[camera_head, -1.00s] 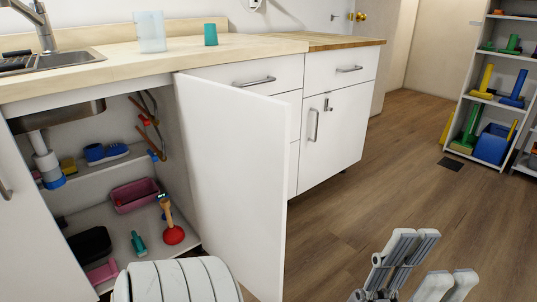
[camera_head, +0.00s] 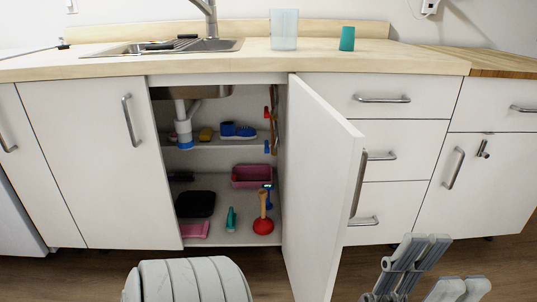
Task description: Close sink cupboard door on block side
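The sink cupboard's right-hand door (camera_head: 318,190) is white and stands wide open, swung out toward me from its right side. Its bar handle (camera_head: 358,185) shows just past the door's free edge, on the outer face. The cupboard's left-hand door (camera_head: 92,165) is shut.
The cupboard holds a red plunger (camera_head: 263,226), a pink bin (camera_head: 251,177), a black item (camera_head: 195,204) and a blue brush (camera_head: 237,131). Drawers (camera_head: 408,98) are right of the door. A clear container (camera_head: 284,30) and green cup (camera_head: 347,39) stand on the counter.

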